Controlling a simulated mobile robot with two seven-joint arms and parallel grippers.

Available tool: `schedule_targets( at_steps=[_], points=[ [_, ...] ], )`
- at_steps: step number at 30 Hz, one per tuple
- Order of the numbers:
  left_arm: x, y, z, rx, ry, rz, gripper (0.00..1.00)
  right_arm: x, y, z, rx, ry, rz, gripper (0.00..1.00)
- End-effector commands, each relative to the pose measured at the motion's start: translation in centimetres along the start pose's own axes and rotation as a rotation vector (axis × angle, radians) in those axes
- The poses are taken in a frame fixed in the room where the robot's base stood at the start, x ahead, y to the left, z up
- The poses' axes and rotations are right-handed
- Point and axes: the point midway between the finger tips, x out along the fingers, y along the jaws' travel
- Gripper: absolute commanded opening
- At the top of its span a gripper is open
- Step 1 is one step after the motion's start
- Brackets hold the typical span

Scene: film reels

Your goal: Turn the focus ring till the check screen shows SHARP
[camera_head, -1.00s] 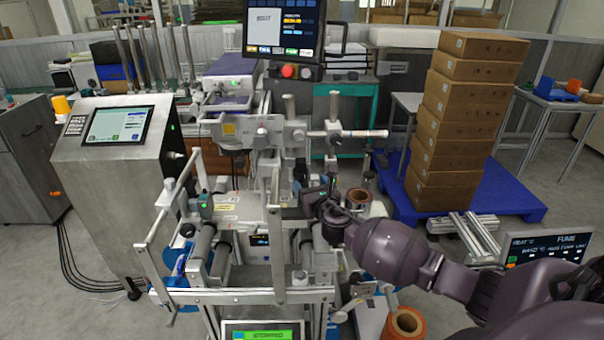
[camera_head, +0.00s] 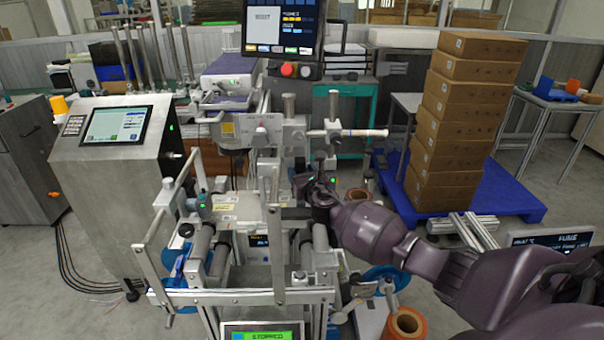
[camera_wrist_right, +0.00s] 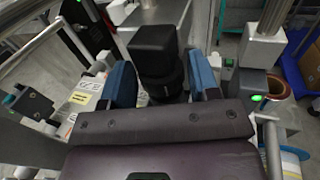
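In the right wrist view, a black block-shaped camera head (camera_wrist_right: 155,45) sits above a round black lens part (camera_wrist_right: 163,84), which may carry the focus ring. The two blue fingers of my right gripper (camera_wrist_right: 162,82) stand on either side of it, apart, with a narrow gap visible on the left. In the head view my right gripper (camera_head: 308,187) is at the middle of the machine, and my arm hides much of the lens. The upper monitor (camera_head: 284,26) shows a pale panel with a small dark word that I cannot read clearly. My left gripper is not in view.
A metal rail frame (camera_head: 240,297) and rollers (camera_head: 202,240) surround the work spot. A horizontal rod (camera_head: 360,133) sticks out above my right gripper. A front display (camera_head: 262,335) reads STOPPED. A stack of cartons (camera_head: 460,130) stands on a blue pallet (camera_head: 512,205) at the right.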

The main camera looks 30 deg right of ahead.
Motion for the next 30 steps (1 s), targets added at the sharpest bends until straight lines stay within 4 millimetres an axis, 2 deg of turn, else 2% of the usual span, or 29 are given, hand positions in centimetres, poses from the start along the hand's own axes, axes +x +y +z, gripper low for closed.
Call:
schedule_targets(
  at_steps=[1, 6, 13, 21, 30],
  points=[
    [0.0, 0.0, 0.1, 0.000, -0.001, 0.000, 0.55, 0.0, 0.0, 0.0, 0.000, 0.000, 0.000, 0.48],
    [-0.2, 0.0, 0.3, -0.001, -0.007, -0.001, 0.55, 0.0, 0.0, 0.0, 0.000, 0.000, 0.000, 0.23],
    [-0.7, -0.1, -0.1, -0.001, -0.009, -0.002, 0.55, 0.0, 0.2, 0.2, 0.002, 0.000, -0.055, 0.23],
    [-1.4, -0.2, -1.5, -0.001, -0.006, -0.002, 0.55, 0.1, 0.6, 0.2, 0.003, 0.001, -0.259, 0.23],
    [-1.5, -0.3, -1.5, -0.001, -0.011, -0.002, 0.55, 0.2, 0.7, 0.1, 0.000, 0.000, -0.447, 0.23]
  ],
)
